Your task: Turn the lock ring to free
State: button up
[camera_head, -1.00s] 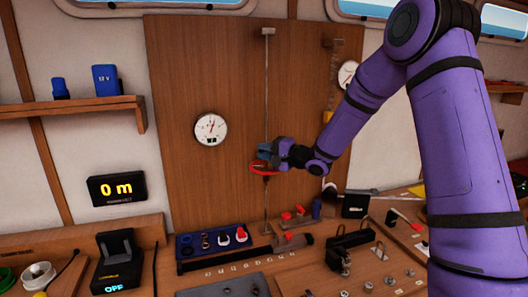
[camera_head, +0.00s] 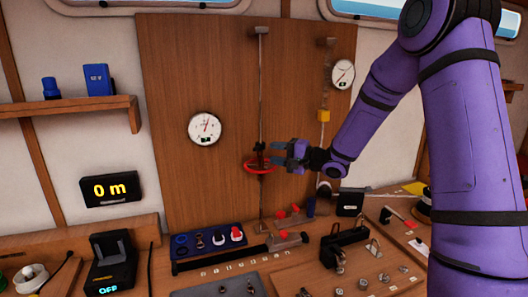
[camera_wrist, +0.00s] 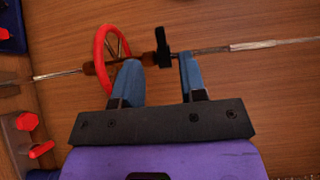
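A thin upright rod (camera_head: 262,85) runs down the wooden panel. A red ring (camera_head: 249,168) surrounds it low down; in the wrist view the red ring (camera_wrist: 100,55) has spokes and a brown hub. Just above the red ring on the rod is a small black piece with a side tab (camera_wrist: 162,47); which part is the lock ring, I cannot tell for certain. My gripper (camera_head: 276,152) is right of the rod, pointing left. In the wrist view its blue fingers (camera_wrist: 158,62) are apart, with the black piece between and just beyond their tips. Contact is not clear.
A second rod with a yellow block (camera_head: 323,116) stands to the right. Round gauges (camera_head: 205,128) hang on the panel. Below are a blue tray (camera_head: 209,240) of small parts and a cluttered bench. A display (camera_head: 110,188) reads 0 m.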

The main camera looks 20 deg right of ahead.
jog(key=shift+v, duration=2.25)
jog(key=s+d+r+n+h, duration=0.2)
jog(key=s+r+n+h, duration=0.1)
jog(key=s+r+h, duration=0.95)
jog(key=s+a+f+n+g, duration=0.1)
jog(key=s+a+n+g, duration=0.1)
jog(key=s, duration=1)
jog(key=s+a+f+n+g, duration=0.2)
jog(key=s+g, duration=0.3)
jog(key=s, duration=0.6)
jog(key=shift+s+a+n, duration=0.25)
jog(key=shift+s+n, duration=0.15)
jog(key=shift+n, duration=0.5)
